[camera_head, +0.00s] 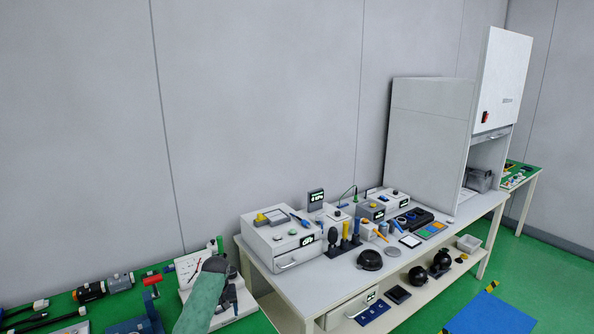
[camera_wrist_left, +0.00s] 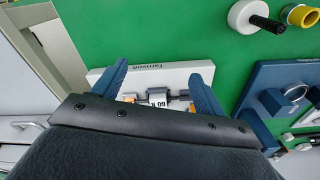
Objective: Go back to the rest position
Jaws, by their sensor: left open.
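My left gripper (camera_wrist_left: 160,88) is open in the left wrist view, its two blue fingers spread apart with nothing held between them. Past the fingers, a white board (camera_wrist_left: 178,72) with a small grey and orange device (camera_wrist_left: 158,97) on it lies on a green tabletop. In the head view my left forearm (camera_head: 203,298) comes up from the bottom edge, over the white board (camera_head: 240,308) on the green bench. The fingertips cannot be made out there. My right gripper is in neither view.
The green bench (camera_head: 60,304) holds motors, cables and a blue device (camera_head: 135,325). To its right, a white table (camera_head: 310,283) carries boxes, tools and black domed parts. A tall white cabinet (camera_head: 430,130) stands behind. Open green floor (camera_head: 535,270) lies at right.

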